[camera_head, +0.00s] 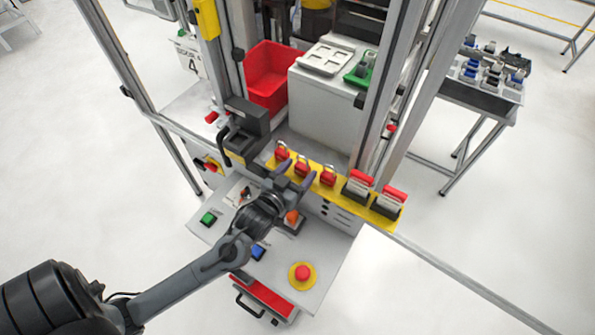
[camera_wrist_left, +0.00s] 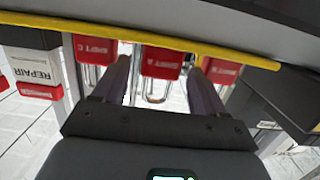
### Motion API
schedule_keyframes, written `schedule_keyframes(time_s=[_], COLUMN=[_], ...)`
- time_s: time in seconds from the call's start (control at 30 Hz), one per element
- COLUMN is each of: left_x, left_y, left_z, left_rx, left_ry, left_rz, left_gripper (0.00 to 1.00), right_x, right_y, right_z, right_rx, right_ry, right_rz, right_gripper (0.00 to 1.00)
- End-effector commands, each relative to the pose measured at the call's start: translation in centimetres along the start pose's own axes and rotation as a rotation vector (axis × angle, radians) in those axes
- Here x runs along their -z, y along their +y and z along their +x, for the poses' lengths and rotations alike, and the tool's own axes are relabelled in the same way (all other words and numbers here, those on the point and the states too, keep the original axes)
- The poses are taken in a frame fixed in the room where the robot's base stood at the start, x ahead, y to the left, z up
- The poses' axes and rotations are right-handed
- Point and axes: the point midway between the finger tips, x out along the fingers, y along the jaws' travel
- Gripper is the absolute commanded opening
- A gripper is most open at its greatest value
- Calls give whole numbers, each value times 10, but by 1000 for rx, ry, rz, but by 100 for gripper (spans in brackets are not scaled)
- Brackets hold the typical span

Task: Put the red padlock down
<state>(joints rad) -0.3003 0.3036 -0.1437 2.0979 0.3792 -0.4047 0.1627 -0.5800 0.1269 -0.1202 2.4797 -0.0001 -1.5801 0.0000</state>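Three red padlocks with metal shackles stand in a row on a yellow strip: one at the left (camera_head: 281,152), a middle one (camera_head: 302,168) and one at the right (camera_head: 328,177). My left gripper (camera_head: 294,182) is open at the middle padlock. In the left wrist view, the middle padlock (camera_wrist_left: 162,62) shows between my two fingers (camera_wrist_left: 160,82), with gaps visible beside it. Its shackle points down in that view. A neighbour marked "SHIFT C" (camera_wrist_left: 95,50) is left of the fingers, and another padlock (camera_wrist_left: 221,71) is partly behind the right finger. My right gripper is not in view.
Two red-and-white tags (camera_head: 358,184) stand at the strip's right end. A sloped panel with a red emergency button (camera_head: 302,273) lies below. A dark clamp-like device (camera_head: 243,130) is left of the padlocks. A red bin (camera_head: 268,72) and metal posts stand behind.

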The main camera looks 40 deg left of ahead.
Motion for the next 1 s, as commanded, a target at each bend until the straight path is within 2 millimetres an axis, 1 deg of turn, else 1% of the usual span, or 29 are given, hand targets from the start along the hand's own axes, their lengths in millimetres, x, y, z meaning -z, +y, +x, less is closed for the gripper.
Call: schedule_keyframes(time_s=[0.27,0.37,0.47,0.8,1.0], left_x=[4,1,0,1,1], left_y=[0,0,0,0,0], left_z=[-1,-11,-25,-86,-109], left_rx=[0,-1,0,-1,1], left_ry=[0,-2,-2,-2,-2], left_rz=[0,0,-1,-1,-1], left_gripper=[72,72,72,72,72], right_x=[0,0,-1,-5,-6], right_y=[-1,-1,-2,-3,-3], right_z=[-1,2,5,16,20], right_rx=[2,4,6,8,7], right_ry=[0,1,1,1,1], right_rz=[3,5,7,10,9], right_gripper=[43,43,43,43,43])
